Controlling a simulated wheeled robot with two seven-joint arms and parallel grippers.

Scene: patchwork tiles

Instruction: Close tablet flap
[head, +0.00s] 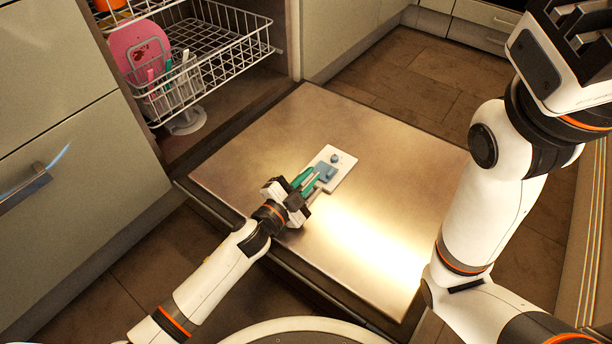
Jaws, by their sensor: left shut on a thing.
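The tablet dispenser (346,182) is a small white panel set in the metal inner face of the lowered dishwasher door. Its blue flap (325,171) is on the near side of the panel, and a small round blue knob (335,158) is farther back. My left gripper (313,182) is at the flap from the near left, its teal-edged fingers closed together at the flap's near edge. The fingers partly hide the flap, and I cannot tell how far it is tilted. My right gripper (578,45) is raised at the upper right, away from the door, its jaw opening unclear.
The dishwasher door (260,140) lies open and flat. Its pulled-out wire rack (215,60) holds a pink plate (138,50) and cutlery at the upper left. A cabinet front (60,130) stands at the left. The door's right half is clear.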

